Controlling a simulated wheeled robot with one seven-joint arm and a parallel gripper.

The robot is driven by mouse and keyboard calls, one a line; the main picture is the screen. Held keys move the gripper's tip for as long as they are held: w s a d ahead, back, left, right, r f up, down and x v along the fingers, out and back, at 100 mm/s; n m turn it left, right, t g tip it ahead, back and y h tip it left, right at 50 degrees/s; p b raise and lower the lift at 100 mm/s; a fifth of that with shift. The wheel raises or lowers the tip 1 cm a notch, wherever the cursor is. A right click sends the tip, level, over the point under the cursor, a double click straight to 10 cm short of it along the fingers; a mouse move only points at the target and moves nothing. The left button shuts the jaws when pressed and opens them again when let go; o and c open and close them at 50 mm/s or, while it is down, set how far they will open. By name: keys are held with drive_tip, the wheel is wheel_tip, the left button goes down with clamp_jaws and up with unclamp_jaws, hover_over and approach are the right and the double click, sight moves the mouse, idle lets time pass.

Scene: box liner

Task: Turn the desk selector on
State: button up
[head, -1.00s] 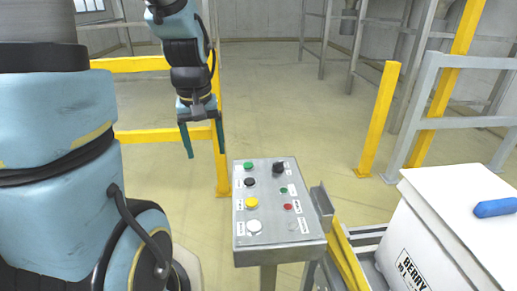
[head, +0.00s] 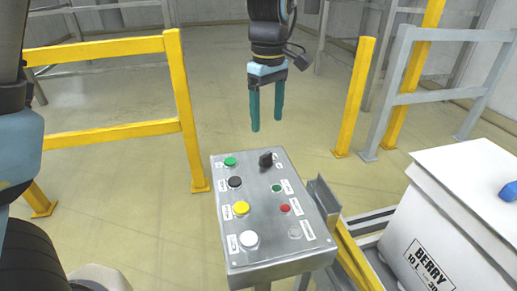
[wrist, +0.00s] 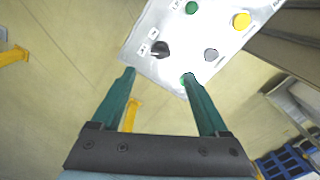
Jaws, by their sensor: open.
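The desk selector (head: 266,160) is a black knob at the far right corner of a grey metal control panel (head: 268,250). In the wrist view the selector (wrist: 160,50) sits ahead of the fingertips, slightly left of the middle between them. My gripper (head: 267,128) has two green fingers pointing down, spread apart and empty. It hangs above and beyond the far edge of the panel, close to the selector and apart from it. The fingers also show in the wrist view (wrist: 158,76). The knob's exact setting is too small to tell.
The panel also bears a green button (head: 230,161), a black button (head: 235,182), a yellow button (head: 241,208), a white button (head: 249,239) and a red light (head: 285,208). Yellow railings (head: 184,110) stand left. A white box (head: 440,225) stands right.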

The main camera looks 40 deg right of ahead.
sight(266, 154)
wheel_tip(266, 154, down, 10)
drive_tip(key=shift+p, duration=0.9)
drive_tip(key=shift+c, duration=0.3)
clamp_jaws()
